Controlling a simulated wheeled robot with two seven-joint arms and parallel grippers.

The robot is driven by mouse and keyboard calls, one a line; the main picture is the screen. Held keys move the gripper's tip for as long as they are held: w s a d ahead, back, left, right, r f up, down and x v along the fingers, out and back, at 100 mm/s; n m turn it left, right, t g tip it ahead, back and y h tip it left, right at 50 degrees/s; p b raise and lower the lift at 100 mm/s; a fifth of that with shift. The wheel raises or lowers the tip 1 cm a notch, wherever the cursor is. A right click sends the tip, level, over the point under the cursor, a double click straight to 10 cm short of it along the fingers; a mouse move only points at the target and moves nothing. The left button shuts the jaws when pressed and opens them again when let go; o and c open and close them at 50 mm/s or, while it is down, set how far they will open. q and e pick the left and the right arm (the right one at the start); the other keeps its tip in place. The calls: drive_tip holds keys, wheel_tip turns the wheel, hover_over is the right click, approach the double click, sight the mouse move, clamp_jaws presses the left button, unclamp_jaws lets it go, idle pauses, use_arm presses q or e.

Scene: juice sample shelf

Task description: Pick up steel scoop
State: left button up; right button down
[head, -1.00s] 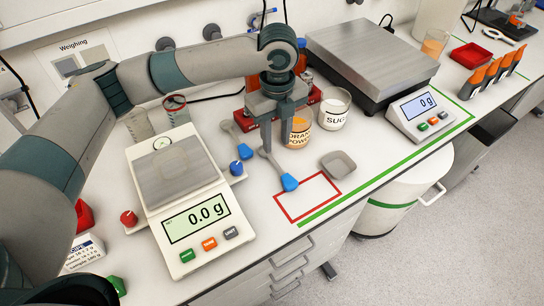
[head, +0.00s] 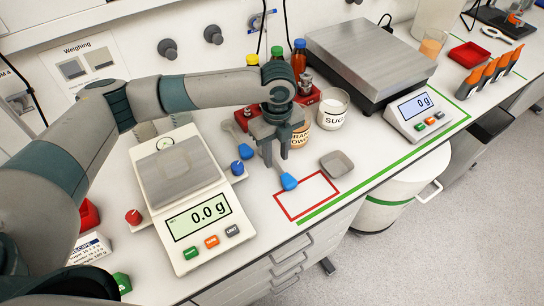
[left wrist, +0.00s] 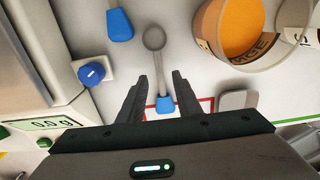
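A steel scoop with a blue handle end (head: 288,181) lies on the bench, its handle end at the red outlined rectangle. In the left wrist view its round grey bowl (left wrist: 154,38) points away from the gripper. My left gripper (head: 276,160) is open above this scoop. In the left wrist view its fingers (left wrist: 157,80) stand on either side of the scoop's shaft, with visible gaps. I cannot tell the exact height of the fingertips. A second blue-handled scoop (head: 245,151) lies to the left; its handle also shows in the left wrist view (left wrist: 119,25). My right gripper is not in view.
A scale (head: 200,212) stands left, with a blue knob (head: 237,168) beside it. An orange powder jar (head: 299,137) and a sugar jar (head: 333,108) stand behind the scoop. A grey dish (head: 337,164) sits right, near the bench's front edge. A large scale (head: 365,55) stands farther back.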

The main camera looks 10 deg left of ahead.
sight(276, 166)
use_arm(q)
drive_tip(key=shift+f+p, duration=0.3)
drive_tip(key=shift+f, duration=1.05)
drive_tip(key=shift+c, duration=0.3)
clamp_jaws()
